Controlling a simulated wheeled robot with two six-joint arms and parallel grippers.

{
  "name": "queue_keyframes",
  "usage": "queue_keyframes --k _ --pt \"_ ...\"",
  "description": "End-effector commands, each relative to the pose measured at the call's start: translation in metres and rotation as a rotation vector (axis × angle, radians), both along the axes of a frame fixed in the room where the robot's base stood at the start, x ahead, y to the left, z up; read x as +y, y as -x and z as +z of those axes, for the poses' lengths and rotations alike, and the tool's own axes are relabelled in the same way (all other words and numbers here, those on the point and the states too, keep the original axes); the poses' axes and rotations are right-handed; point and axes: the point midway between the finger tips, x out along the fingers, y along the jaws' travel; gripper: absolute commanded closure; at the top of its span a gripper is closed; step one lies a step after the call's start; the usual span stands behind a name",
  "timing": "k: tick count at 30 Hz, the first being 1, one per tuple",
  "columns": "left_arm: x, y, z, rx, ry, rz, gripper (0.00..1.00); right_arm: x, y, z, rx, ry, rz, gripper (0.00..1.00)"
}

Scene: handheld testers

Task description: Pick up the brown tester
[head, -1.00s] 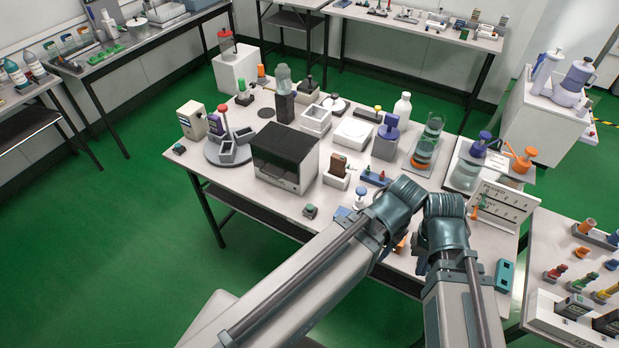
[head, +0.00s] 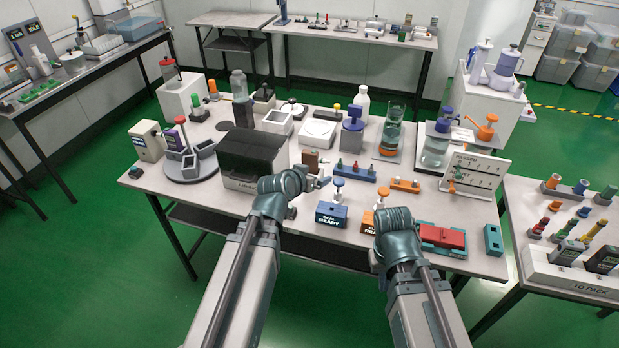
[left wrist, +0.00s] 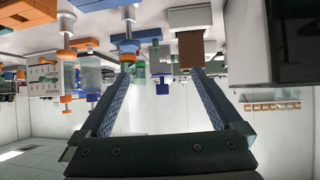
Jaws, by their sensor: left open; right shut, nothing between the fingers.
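The brown tester (head: 310,157) stands upright in a white holder behind my left wrist. My wrist hides its lower part and most of the holder in the head view. The left wrist view appears upside down, with the brown tester (left wrist: 190,48) hanging from the white holder (left wrist: 190,18). My left gripper (head: 321,183) is open and empty, close in front of the tester. In the left wrist view, the right-hand finger of this gripper (left wrist: 160,76) lines up with the tester, which is not between the fingers. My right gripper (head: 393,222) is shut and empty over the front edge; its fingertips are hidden.
A dark box-shaped device (head: 250,160) stands just left of the tester. A blue stand (head: 352,171) with small plugs lies to its right. A red case (head: 442,238) lies right of my right gripper.

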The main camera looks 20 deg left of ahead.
Motion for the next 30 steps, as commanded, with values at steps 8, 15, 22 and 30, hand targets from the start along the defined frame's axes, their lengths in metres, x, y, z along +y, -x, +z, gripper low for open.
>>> queue_keyframes --k 8,15,22,30 --pt "0.054 -0.017 0.016 -0.177 -0.007 0.113 0.00 0.000 0.000 -0.018 0.000 0.000 0.000 1.00" --pt "0.054 -0.025 0.014 -0.179 -0.007 0.114 0.00 0.000 0.000 -0.020 0.000 0.000 0.000 1.00" --pt "0.053 -0.056 0.000 -0.180 -0.009 0.112 0.00 0.000 0.000 -0.035 0.000 0.000 0.000 1.00" --pt "0.050 -0.096 -0.016 -0.178 -0.008 0.112 0.00 0.000 0.000 -0.051 0.000 0.000 0.001 1.00"
